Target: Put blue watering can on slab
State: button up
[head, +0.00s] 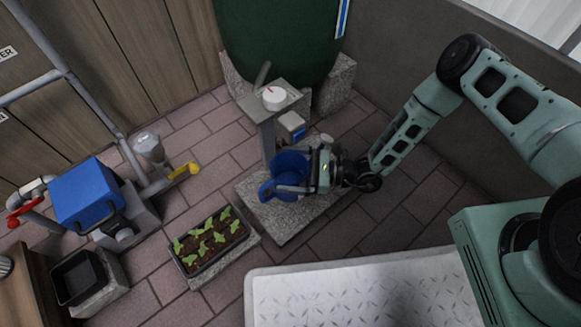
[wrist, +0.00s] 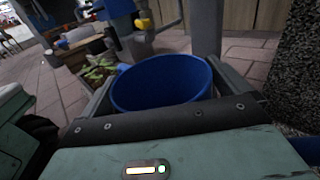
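The blue watering can (head: 291,168) is upright at the stone slab (head: 314,213) in the head view, with its spout or handle toward the lower left. In the wrist view, the can (wrist: 162,84) shows its open round rim between my two fingers. My gripper (head: 313,172) reaches in from the right, its fingers close against both sides of the can, and appears shut on it. I cannot tell whether the can's bottom rests on the slab or hangs just above it.
A grey tap stand (head: 268,115) with a white disc rises directly behind the can. A seedling tray (head: 212,245) lies at the lower left, and a blue pump box (head: 86,194) stands further left. A large green tank (head: 275,40) is at the back. A white metal plate (head: 360,292) lies in front.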

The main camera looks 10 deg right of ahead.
jog(key=s+d+p, duration=0.2)
jog(key=d+p, duration=0.2)
jog(key=d, duration=0.7)
jog(key=shift+s+d+r+p, duration=0.15)
jog(key=shift+d+p, duration=0.2)
jog(key=shift+d, duration=0.05)
